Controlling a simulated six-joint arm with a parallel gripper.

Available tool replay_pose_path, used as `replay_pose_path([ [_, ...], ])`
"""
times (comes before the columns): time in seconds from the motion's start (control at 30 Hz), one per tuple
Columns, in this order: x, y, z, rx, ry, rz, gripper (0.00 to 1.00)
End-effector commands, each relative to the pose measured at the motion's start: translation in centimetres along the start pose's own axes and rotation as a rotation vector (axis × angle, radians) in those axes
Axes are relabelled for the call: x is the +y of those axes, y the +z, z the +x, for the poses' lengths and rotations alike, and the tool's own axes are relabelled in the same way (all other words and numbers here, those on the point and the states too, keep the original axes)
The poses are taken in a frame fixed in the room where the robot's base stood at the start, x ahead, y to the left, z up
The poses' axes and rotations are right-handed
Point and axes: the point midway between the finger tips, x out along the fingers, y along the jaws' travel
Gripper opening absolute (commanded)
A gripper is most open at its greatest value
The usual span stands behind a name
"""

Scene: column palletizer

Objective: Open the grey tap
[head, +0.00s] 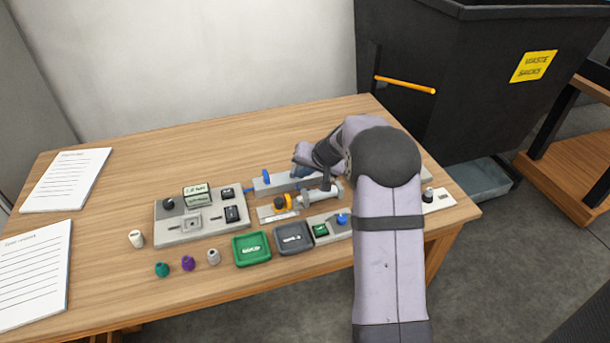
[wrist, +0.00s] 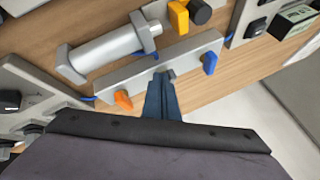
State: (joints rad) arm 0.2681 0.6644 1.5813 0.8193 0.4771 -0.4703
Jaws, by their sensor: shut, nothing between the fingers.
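A long light grey bar (wrist: 195,50) carries taps. In the wrist view it has a blue tap handle (wrist: 210,62) at its right and an orange handle (wrist: 123,101) at its left. Between them a small grey piece (wrist: 168,75), apparently the grey tap, shows at my fingertips, partly hidden by them. My gripper (wrist: 161,80) is shut and empty, its dark blue fingers pointing at the bar. I cannot tell whether they touch the grey tap. In the head view the bar (head: 284,184) shows behind the other devices, and my gripper (head: 300,172) and arm hide the grey and orange taps.
A grey cylinder (wrist: 107,51) lies beside the bar, and a yellow-and-black part (head: 283,203) is near it. A switch panel (head: 175,232), a green tray (head: 251,249) and a grey tray (head: 293,238) stand to the left and front.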

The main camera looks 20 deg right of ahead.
Motion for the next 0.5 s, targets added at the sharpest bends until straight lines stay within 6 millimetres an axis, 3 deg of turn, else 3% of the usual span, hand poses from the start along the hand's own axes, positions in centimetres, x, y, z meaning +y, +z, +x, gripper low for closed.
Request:
replay_pose_path([
  [0.5, -1.5, 0.7, -0.5, 0.134, 0.141, 0.262, 0.00],
])
